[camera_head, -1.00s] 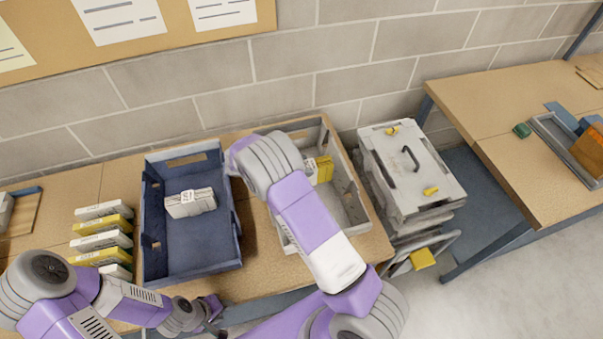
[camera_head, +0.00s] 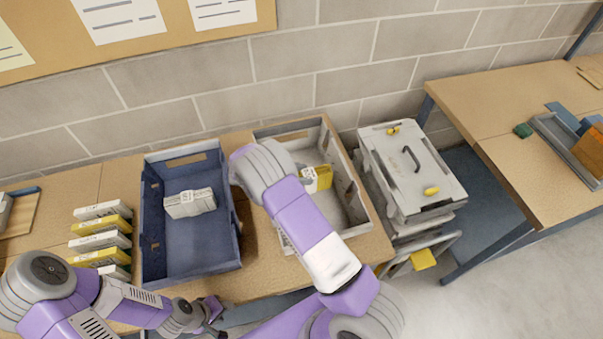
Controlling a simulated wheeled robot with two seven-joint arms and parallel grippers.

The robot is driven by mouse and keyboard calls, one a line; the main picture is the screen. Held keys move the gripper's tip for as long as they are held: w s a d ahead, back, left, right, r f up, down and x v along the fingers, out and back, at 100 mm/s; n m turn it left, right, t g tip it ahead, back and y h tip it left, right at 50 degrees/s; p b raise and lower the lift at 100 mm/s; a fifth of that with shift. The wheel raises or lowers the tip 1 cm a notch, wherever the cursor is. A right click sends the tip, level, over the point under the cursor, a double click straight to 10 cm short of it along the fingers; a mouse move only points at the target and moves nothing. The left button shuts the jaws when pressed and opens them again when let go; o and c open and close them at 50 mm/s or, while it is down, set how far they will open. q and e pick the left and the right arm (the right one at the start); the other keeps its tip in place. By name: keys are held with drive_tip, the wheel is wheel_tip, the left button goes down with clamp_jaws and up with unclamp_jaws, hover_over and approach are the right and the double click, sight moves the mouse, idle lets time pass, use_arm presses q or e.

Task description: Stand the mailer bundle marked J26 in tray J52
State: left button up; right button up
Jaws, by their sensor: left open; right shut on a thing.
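A yellow mailer bundle with a pale label (camera_head: 318,178) is at the grey tray (camera_head: 356,205), partly behind my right forearm. My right gripper's fingers are hidden behind that forearm; the bundle moves along with the arm, and I cannot tell whether it touches the tray floor. The blue tray (camera_head: 190,250) to the left holds a white bundle with a label strap (camera_head: 190,203). The markings J26 and J52 are too small to read. My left gripper (camera_head: 214,312) is open and empty at the bench's front edge, below the blue tray.
A row of white and yellow bundles (camera_head: 100,240) lies left of the blue tray. A stack of grey lidded crates (camera_head: 412,175) stands right of the grey tray. Another bench (camera_head: 500,110) with a tray of items is at the far right. The wall is close behind.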

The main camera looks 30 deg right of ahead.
drive_tip(key=o, duration=1.4)
drive_tip(key=shift+r, duration=0.1)
drive_tip(key=shift+r, duration=0.3)
drive_tip(key=p+v, duration=0.4)
drive_tip(key=v, duration=0.8)
drive_tip(key=shift+r, duration=0.2)
